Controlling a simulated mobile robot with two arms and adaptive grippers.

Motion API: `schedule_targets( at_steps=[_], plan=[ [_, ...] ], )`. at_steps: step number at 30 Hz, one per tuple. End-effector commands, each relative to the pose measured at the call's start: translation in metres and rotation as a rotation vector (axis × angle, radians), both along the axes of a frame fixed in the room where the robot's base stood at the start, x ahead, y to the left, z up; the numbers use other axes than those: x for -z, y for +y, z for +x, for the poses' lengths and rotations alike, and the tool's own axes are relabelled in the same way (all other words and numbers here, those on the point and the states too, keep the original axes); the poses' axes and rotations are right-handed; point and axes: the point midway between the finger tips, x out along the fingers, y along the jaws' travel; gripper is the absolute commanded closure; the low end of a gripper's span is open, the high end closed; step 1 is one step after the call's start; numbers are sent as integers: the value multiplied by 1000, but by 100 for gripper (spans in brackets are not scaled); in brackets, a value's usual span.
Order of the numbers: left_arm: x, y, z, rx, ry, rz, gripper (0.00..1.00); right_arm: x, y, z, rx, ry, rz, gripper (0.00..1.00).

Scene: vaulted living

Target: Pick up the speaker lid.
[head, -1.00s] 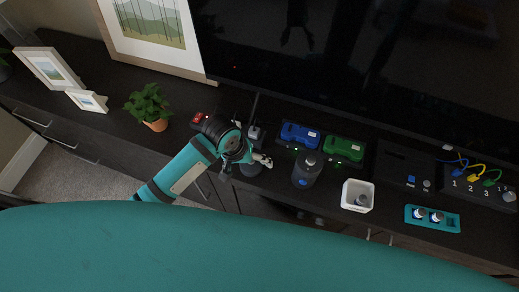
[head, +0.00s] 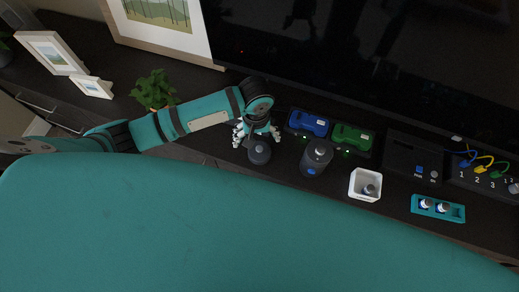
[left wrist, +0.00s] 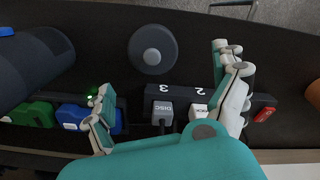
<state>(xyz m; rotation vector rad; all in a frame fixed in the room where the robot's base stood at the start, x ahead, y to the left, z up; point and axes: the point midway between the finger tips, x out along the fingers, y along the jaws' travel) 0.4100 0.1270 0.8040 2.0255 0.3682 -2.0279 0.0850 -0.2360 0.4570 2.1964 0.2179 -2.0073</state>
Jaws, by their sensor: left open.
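The speaker lid is a dark round disc with a grey knob in its middle (left wrist: 152,50). In the head view the lid (head: 260,153) lies on the dark cabinet top, just in front of my left gripper. My left gripper (head: 257,138) is open and empty above the cabinet, its fingers spread. In the left wrist view its fingers (left wrist: 162,70) stand left and right of the lid, apart from it. The dark cylindrical speaker (head: 316,157) stands upright to the right of the lid. My right gripper is not in view.
A power strip (left wrist: 262,101) with a plug marked DISC lies beside the lid. Blue (head: 308,123) and green (head: 352,138) devices sit behind the speaker. A white box (head: 365,185) and teal tray (head: 438,208) are to the right. A potted plant (head: 153,89) is at left.

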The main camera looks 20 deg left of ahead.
Motion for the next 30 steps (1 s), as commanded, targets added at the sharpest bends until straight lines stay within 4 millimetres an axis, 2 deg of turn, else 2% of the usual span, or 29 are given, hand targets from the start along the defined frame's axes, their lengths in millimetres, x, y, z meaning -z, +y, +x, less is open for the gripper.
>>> schedule_targets(
  at_steps=[3,8,18,26,27,30],
  plan=[
    [14,-1,0,1,2,-1,3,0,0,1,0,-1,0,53],
    [23,-2,0,1,1,-1,3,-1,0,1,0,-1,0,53],
    [67,-7,5,1,0,0,3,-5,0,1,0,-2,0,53],
    [71,-7,5,2,-2,-2,3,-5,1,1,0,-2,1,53],
    [71,-6,5,2,-2,-2,4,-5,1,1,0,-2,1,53],
    [71,-6,5,2,-2,-2,17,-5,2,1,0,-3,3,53]
  ],
)
